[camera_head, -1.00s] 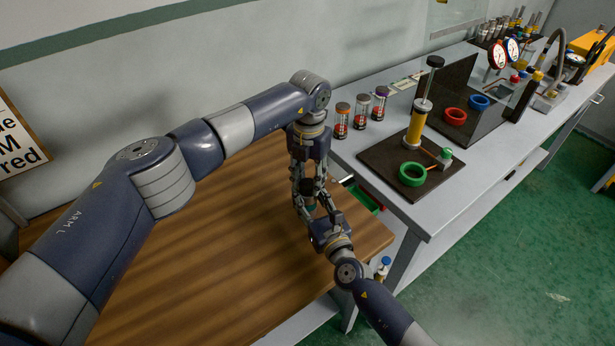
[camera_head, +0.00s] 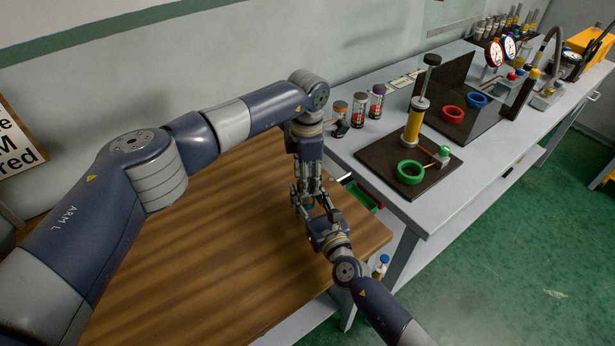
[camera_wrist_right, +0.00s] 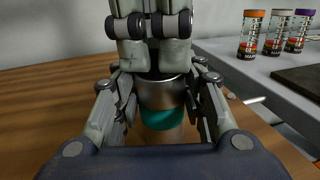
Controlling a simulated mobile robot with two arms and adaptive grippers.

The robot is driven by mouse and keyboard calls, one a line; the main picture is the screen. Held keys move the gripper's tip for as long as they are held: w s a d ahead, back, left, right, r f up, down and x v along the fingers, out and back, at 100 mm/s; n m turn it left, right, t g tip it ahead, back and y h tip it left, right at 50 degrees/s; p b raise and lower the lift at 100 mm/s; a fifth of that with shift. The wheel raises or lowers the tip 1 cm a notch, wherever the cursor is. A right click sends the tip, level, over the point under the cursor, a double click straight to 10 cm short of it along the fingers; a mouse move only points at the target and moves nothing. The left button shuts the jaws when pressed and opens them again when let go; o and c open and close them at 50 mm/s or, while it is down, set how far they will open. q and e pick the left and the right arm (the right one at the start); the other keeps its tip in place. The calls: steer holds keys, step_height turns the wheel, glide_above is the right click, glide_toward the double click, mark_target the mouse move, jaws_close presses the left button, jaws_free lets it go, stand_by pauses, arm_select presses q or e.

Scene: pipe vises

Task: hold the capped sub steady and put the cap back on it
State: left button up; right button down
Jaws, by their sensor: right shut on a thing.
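The sub is a grey metal cylinder with a teal band (camera_wrist_right: 162,117), upright in the right wrist view. My right gripper (camera_wrist_right: 160,100) is shut on it, with a finger on each side. My left gripper (camera_head: 304,207) reaches down from above in the head view. Its two fingertips (camera_wrist_right: 154,52) sit close together at the top of the sub in the right wrist view. They hide the sub's top, and I cannot make out a separate cap or whether the fingers grip it. In the head view my right gripper (camera_head: 315,215) meets the left one over the wooden table.
The wooden table (camera_head: 200,240) is clear around the grippers. The grey bench (camera_head: 445,205) beside it holds several small jars (camera_head: 377,102), a dark board (camera_head: 385,160) with a yellow cylinder (camera_head: 413,125) and a green ring (camera_head: 410,172). A green bin (camera_head: 362,197) lies near the table's right edge.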

stand_by(0.3)
arm_select(q)
steer(key=shift+s+r, duration=0.1)
steer(key=shift+r, duration=2.15)
steer(key=shift+o, duration=0.6)
steer(key=n, duration=0.1)
steer(key=r+n, duration=0.1)
steer(key=n, duration=0.2)
steer(key=shift+d+r, duration=0.1)
steer(key=shift+r, duration=0.15)
step_height(320, 180, up, 2)
steer(key=n, duration=0.5)
steer(key=shift+n, duration=0.3)
steer(key=r+n, duration=0.1)
steer(key=n, duration=0.2)
steer(key=r+n, duration=0.1)
steer(key=n, duration=0.3)
steer(key=r+n, duration=0.2)
steer(key=n, duration=0.2)
steer(key=shift+a, duration=0.3)
steer(key=shift+f, duration=0.1)
